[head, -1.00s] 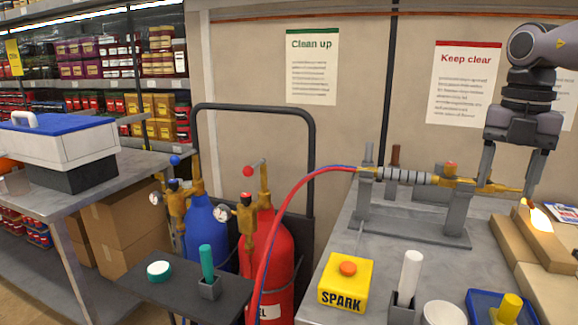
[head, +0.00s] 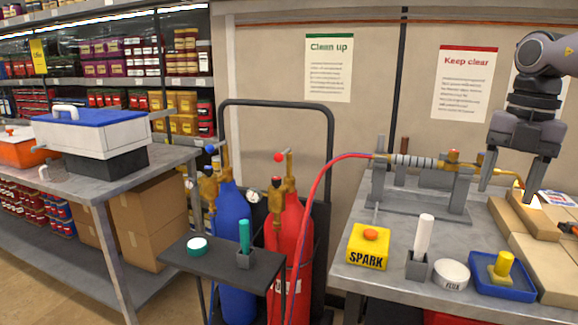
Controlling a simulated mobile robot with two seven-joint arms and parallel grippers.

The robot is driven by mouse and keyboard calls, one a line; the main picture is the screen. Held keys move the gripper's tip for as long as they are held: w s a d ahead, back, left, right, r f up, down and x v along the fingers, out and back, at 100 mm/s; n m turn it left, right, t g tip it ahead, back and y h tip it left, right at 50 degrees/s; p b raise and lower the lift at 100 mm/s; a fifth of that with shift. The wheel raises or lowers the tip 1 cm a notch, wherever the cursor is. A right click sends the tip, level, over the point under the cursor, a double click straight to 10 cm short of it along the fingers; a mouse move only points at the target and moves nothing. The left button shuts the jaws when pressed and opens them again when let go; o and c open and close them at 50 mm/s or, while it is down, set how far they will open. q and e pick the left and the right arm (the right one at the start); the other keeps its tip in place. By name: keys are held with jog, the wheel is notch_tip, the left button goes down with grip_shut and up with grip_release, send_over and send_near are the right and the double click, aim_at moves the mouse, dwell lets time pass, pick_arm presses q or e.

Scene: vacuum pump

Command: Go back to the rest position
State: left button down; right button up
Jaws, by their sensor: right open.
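My right gripper (head: 506,178) comes in from the upper right and points down over the right-hand workbench. Its two fingers are apart, with nothing seen between them. They are close to the right end of a brass torch (head: 452,166), which lies level in a grey stand (head: 418,205). A small flame glows at the torch's tip, beside the gripper's right finger. A red and blue hose runs from the torch to the gas cylinders. My left gripper does not show.
A red cylinder (head: 290,235) and a blue cylinder (head: 231,240) stand on a cart behind a small dark shelf (head: 220,262). A yellow SPARK box (head: 369,246), a white pot (head: 451,274) and a blue tray (head: 488,288) sit on the bench. Tan bricks (head: 545,245) lie at the right.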

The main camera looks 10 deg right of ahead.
jog(key=s+d+f+m+t+y, duration=0.1)
jog(key=d+f+m+t+y, duration=0.2)
jog(key=f, duration=0.6)
jog(key=s+d+f+t+y, duration=0.15)
jog(key=d+f+y, duration=0.25)
jog(key=f, duration=0.6)
jog(key=s+a+f+m+t, duration=0.1)
jog(key=s+f+m+t, duration=0.25)
jog(key=f, duration=0.35)
jog(key=s+a+f+m+t, duration=0.2)
jog(key=f+m+t, duration=0.15)
jog(key=f, duration=0.45)
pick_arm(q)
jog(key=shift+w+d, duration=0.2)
pick_arm(e)
jog(key=s+a+f+m+h, duration=0.1)
jog(key=s+a+f+m, duration=0.2)
jog(key=a, duration=0.5)
jog(key=s+a+f+m+g+h, duration=0.1)
jog(key=s+a+f+m+h, duration=0.1)
jog(key=a+f+m, duration=0.4)
jog(key=s+a+f+m+h, duration=0.2)
jog(key=s+a+f+m, duration=0.2)
jog(key=a, duration=0.6)
jog(key=shift+s+a+f+m, duration=0.2)
jog(key=shift+s+f+m, duration=0.15)
jog(key=shift+m, duration=0.45)
